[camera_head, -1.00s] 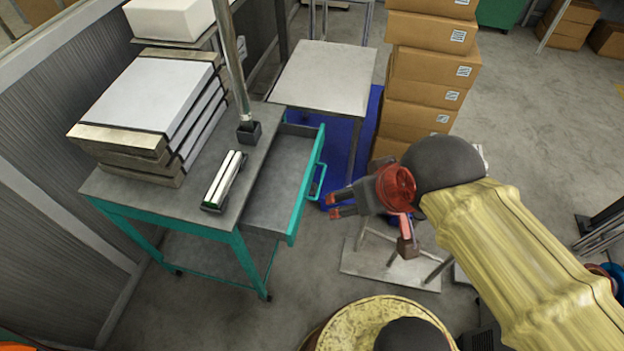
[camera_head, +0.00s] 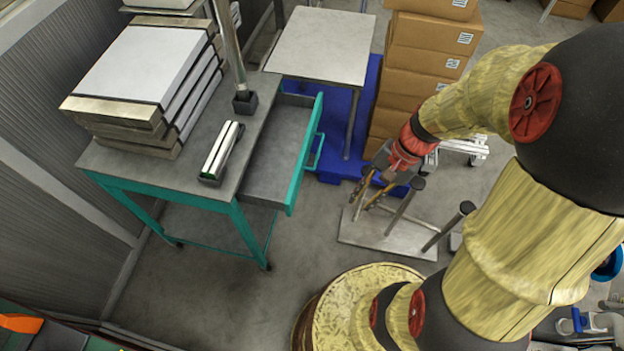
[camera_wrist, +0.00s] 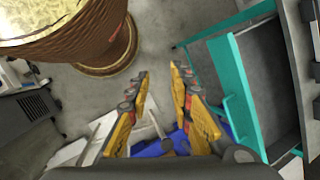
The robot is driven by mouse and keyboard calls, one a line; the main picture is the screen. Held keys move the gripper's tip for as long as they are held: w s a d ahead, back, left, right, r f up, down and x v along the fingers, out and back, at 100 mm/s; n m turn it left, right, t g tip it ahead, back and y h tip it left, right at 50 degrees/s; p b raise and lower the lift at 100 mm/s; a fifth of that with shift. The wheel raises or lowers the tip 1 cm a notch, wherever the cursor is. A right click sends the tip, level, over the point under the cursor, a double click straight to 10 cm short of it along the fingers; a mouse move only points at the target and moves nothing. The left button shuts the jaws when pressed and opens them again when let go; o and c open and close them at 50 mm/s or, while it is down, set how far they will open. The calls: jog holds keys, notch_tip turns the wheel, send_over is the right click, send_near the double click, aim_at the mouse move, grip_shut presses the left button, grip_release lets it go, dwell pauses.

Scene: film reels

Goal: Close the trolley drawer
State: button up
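The trolley (camera_head: 165,205) has a grey top and a teal frame. Its drawer (camera_head: 280,155) is pulled out to the right and looks empty. The teal drawer front (camera_head: 301,165) carries a teal handle (camera_head: 318,150) on its outer side. My gripper (camera_head: 368,194) is to the right of the handle, apart from it, with its fingers pointing down and left. In the wrist view, the gripper (camera_wrist: 160,72) has its two fingers spread with nothing between them. The drawer front (camera_wrist: 238,90) is there to the right of the fingers.
Stacked cases (camera_head: 150,80) and a white-striped object (camera_head: 221,152) lie on the trolley top. A grey side table (camera_head: 325,45) stands behind the drawer. Stacked cardboard boxes (camera_head: 425,70) and a grey plate with upright posts (camera_head: 375,235) are at the right.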

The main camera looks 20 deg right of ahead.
jog(key=w+f+m+y, duration=0.1)
jog(key=f+m, duration=0.2)
jog(key=w+f+m+t+y, duration=0.1)
jog(key=w+f+m, duration=0.1)
jog(key=f+m, duration=0.1)
jog(key=w+f+m+t+y, duration=0.1)
jog(key=w+f+m, duration=0.1)
jog(key=f+m, duration=0.1)
jog(key=shift+w+f+y, duration=0.1)
jog(key=shift+f+y, duration=0.1)
jog(key=shift+y, duration=0.2)
grip_shut()
jog(key=w+d+m+t, duration=0.1)
jog(key=w+m+t, duration=0.25)
jog(key=w, duration=0.25)
jog(key=w+a+f+m+b, duration=0.1)
jog(key=w+a+f+b, duration=0.3)
jog(key=a, duration=0.5)
jog(key=shift+w+a+f, duration=0.35)
jog(key=shift+w+f, duration=0.9)
jog(key=shift+a+g, duration=0.1)
jog(key=shift+g, duration=0.15)
